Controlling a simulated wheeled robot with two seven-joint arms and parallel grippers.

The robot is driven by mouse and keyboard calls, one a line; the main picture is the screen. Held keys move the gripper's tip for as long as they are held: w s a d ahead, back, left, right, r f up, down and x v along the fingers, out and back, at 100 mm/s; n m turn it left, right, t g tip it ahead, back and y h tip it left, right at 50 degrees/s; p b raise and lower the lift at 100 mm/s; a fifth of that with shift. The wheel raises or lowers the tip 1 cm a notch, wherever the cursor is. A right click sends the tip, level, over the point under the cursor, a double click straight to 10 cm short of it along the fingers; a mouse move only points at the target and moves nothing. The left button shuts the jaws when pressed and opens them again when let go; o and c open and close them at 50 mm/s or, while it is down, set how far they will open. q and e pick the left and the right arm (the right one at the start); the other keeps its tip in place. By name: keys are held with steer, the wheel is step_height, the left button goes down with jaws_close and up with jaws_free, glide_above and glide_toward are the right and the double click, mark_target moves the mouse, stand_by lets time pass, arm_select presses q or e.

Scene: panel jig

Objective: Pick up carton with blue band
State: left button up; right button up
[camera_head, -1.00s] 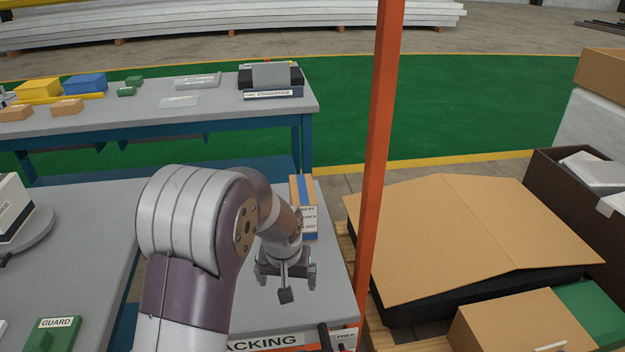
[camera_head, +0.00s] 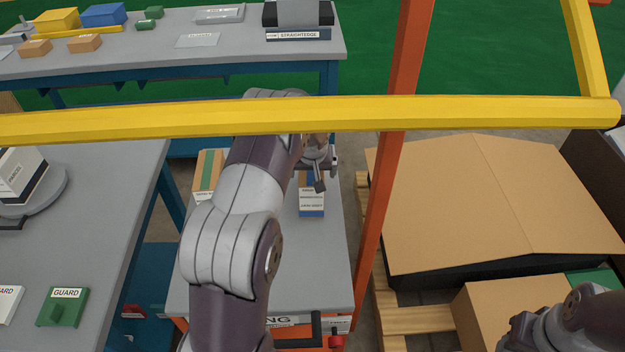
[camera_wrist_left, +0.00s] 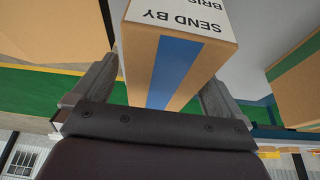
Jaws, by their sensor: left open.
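The carton with blue band (camera_head: 312,204) stands on the grey packing bench, tan with a white printed label. My left gripper (camera_head: 318,166) is over its far upper part and hides some of it. In the left wrist view the carton (camera_wrist_left: 175,62) lies between the two open fingers of my left gripper (camera_wrist_left: 160,85), its blue stripe running toward the palm. I cannot tell whether a finger touches it. A carton with a green band (camera_head: 205,176) stands to the left, partly behind my arm. My right gripper is not seen.
A yellow bar (camera_head: 300,115) crosses the head view in front of my left arm. An orange post (camera_head: 385,180) rises right of the packing bench (camera_head: 335,262). A large flat cardboard box (camera_head: 480,205) lies on a pallet to the right. A grey table (camera_head: 110,225) stands left.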

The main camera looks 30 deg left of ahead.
arm_select(q)
steer(key=shift+x, duration=1.2)
steer(key=shift+s, duration=0.1)
steer(key=shift+f, duration=0.3)
